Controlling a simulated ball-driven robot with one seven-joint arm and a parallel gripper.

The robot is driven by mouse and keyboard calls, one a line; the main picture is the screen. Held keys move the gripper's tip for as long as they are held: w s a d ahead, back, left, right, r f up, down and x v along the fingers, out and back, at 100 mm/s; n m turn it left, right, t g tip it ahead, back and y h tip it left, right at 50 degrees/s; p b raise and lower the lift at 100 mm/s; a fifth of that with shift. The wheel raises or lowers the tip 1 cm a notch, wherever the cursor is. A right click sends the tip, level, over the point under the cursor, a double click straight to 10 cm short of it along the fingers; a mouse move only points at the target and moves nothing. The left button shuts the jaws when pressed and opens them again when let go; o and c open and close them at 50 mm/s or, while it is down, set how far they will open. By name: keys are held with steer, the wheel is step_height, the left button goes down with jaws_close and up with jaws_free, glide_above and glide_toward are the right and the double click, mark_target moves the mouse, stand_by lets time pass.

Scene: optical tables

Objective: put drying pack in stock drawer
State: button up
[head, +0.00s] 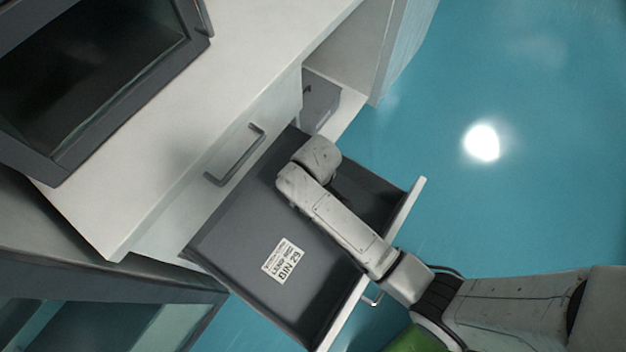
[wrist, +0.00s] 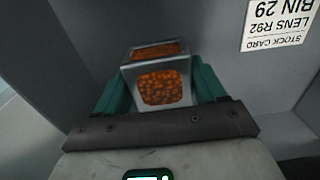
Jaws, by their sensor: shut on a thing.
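The drying pack (wrist: 160,88) is a small pale box with windows showing orange beads. In the wrist view it sits between the teal fingers of my gripper (wrist: 158,92), which is shut on it. The stock drawer (head: 232,232) is pulled open in the head view, with a dark grey inside. My arm reaches over its front into it, and the arm hides my gripper and the pack there. The wrist view shows the grey drawer inside (wrist: 205,40) around the pack. I cannot tell whether the pack touches the drawer floor.
A white stock card (head: 283,261) reading BIN 29 lies in the drawer, and it also shows in the wrist view (wrist: 275,22). A closed drawer front with a grey handle (head: 236,157) is behind. A dark-windowed unit (head: 95,85) stands on the white top. Blue floor (head: 520,200) is clear at right.

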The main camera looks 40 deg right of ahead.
steer(key=shift+w+a+f, duration=0.2)
steer(key=shift+w+f, duration=0.1)
steer(key=shift+f, duration=0.1)
steer(key=shift+w+f+b, duration=0.1)
steer(key=shift+f+b, duration=0.4)
steer(key=shift+f, duration=1.15)
steer(key=o, duration=1.2)
steer(key=shift+f, duration=0.15)
steer(key=shift+o, duration=0.2)
step_height(320, 180, up, 12)
steer(key=p, duration=0.3)
steer(key=shift+r, duration=0.2)
steer(key=s+d+r+m, duration=0.2)
steer(key=s+d, duration=0.2)
steer(key=s, duration=0.4)
steer(key=s+d+r+m+t, duration=0.1)
steer(key=s+d+r+m, duration=0.1)
steer(key=s, duration=0.6)
steer(key=shift+s+d, duration=0.25)
steer(key=shift+d, duration=0.6)
